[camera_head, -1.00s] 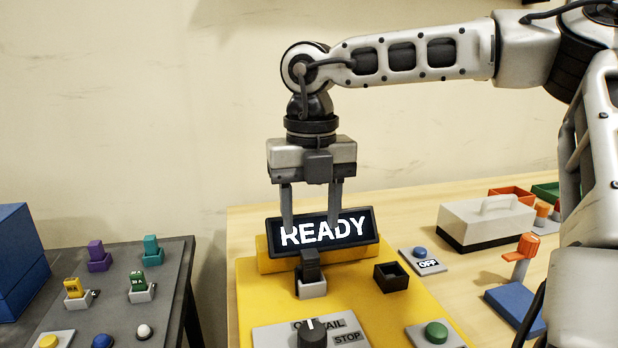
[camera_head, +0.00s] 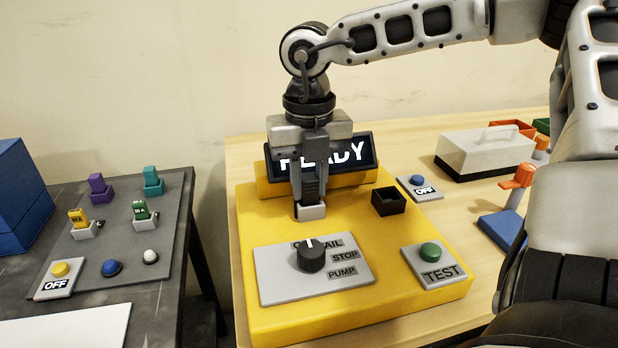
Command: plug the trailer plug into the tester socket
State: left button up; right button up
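The yellow tester (camera_head: 350,310) stands on the wooden table with a tilted display (camera_head: 350,157); part of its "READY" text is hidden behind my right gripper. The dark trailer plug (camera_head: 311,186) is upright at a light grey block (camera_head: 311,212) on the tester; whether it is fully seated there cannot be told. My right gripper (camera_head: 310,190) points down, with its fingers closed in around the plug's sides. A black open-topped square box, apparently the tester socket (camera_head: 388,201), is empty to the right of the plug. My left gripper is not in view.
A grey panel with a black knob (camera_head: 311,256) lies in front, beside a green TEST button (camera_head: 431,252). A blue button marked OFF (camera_head: 418,182), a white case (camera_head: 482,152) and an orange-topped stand (camera_head: 515,180) are right. A dark side table (camera_head: 185,200) with coloured plugs is left.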

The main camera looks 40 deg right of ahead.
aim_at(309, 176)
grip_shut()
jog(key=shift+r, duration=0.1)
jog(key=shift+r, duration=0.15)
jog(key=shift+r+p, duration=0.4)
jog(key=shift+r, duration=0.1)
jog(key=shift+r+p, duration=1)
jog(key=shift+r, duration=0.9)
